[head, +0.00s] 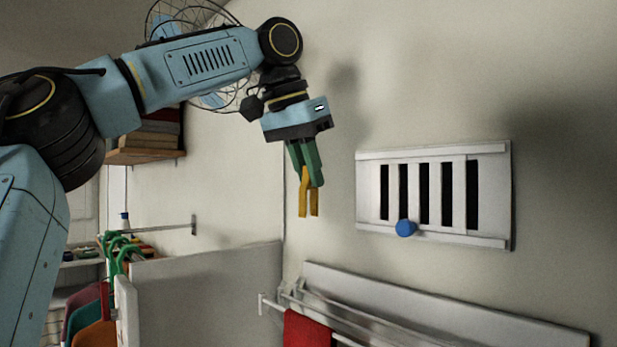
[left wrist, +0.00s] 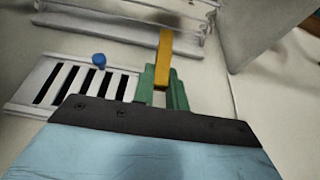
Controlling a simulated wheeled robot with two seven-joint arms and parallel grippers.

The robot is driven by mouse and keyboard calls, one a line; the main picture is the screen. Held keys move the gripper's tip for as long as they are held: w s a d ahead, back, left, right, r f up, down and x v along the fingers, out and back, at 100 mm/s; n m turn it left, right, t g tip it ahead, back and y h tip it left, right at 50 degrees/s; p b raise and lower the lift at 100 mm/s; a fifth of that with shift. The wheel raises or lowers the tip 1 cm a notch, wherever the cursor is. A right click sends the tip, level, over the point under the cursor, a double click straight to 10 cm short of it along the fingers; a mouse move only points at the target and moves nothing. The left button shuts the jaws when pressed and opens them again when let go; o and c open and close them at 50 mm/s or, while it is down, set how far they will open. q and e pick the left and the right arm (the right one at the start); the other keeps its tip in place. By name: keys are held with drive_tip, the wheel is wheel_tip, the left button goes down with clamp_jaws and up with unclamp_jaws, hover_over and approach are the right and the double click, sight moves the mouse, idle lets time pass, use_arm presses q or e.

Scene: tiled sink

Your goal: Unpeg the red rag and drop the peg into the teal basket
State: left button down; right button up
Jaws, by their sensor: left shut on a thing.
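My left gripper (head: 309,168) points down in front of the wall, with green fingers shut on a yellow peg (head: 308,200). The peg hangs below the fingertips, above the drying rack and clear of it. In the left wrist view the yellow peg (left wrist: 165,60) shows between the green fingers (left wrist: 162,88). The red rag (head: 306,329) hangs over the rack's bar at the bottom of the head view, its lower part cut off by the frame. The teal basket is not in view. My right gripper is not in view.
The wall-mounted drying rack (head: 430,308) runs along the lower right. A white slatted vent (head: 438,160) with a blue knob (head: 405,228) is on the wall to the right. A grey panel (head: 210,300) stands at left, beside clothes on green hangers (head: 118,245).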

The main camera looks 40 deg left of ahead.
use_arm(q)
drive_tip(key=shift+r, duration=1.65)
